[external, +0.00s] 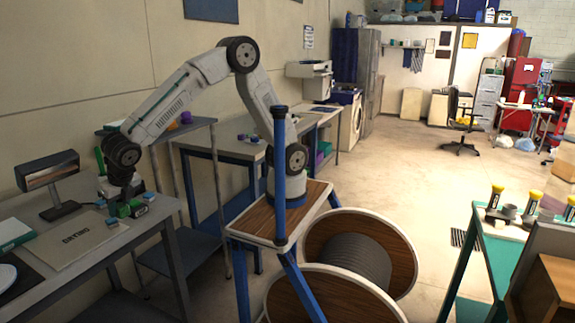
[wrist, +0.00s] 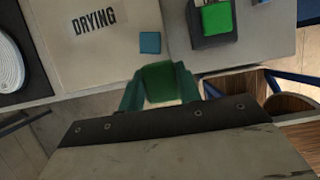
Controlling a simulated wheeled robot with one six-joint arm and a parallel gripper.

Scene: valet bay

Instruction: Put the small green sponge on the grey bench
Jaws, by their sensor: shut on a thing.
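My gripper (wrist: 160,88) has green fingers and is shut on a green block, which looks like the small green sponge (wrist: 159,80). In the external view my gripper (external: 121,203) points down over the right part of the grey-topped bench (external: 158,212) at the left. In the wrist view the held sponge shows near the front edge of the bench (wrist: 265,48); its height above the top is hard to tell. A brighter green block (wrist: 217,18) sits in a dark holder (wrist: 213,41) to its right. The sponge is hard to separate from this block in the external view.
A board marked DRYING (external: 72,243) lies on the bench, with a blue block (wrist: 150,42) at its edge. Another blue block (external: 149,196) lies farther right. A lamp-like stand (external: 55,185) stands behind. A cable reel (external: 340,265) is on the floor.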

